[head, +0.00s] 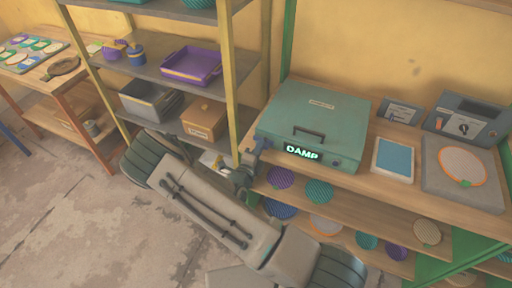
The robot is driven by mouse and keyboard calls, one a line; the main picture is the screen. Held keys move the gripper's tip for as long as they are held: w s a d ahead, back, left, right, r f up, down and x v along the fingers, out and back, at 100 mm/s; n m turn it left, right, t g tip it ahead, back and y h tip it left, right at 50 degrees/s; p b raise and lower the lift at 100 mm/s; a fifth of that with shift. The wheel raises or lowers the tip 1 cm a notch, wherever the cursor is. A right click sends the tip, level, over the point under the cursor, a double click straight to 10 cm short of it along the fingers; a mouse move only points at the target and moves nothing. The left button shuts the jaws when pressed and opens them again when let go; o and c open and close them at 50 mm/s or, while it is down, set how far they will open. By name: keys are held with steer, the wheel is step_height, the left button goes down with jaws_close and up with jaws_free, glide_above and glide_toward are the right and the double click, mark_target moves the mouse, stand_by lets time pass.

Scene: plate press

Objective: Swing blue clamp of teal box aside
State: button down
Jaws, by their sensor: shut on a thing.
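The teal box (312,118) stands on the wooden bench, with its lid down, a dark handle on top and a lit sign reading "DAMP" on its front. The blue clamp (262,144) is at the box's front left corner and sticks out past its left side. My gripper (245,170) is at the clamp's lower end, just left of the bench edge, and is shut on it. The fingertips are small and partly hidden, so the exact grip does not show clearly.
A white tray with a blue pad (393,160) and a grey plate with an orange-rimmed disc (463,166) lie right of the box. Striped discs (318,191) sit on the shelf below. A shelf post (229,85) stands close left of my gripper.

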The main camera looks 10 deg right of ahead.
steer(key=shift+w+r, duration=0.15)
stand_by(0.4)
steer(key=c, duration=1.4)
jaws_free()
steer(key=shift+c, duration=0.2)
steer(key=b+v, duration=0.3)
steer(key=v, duration=1.1)
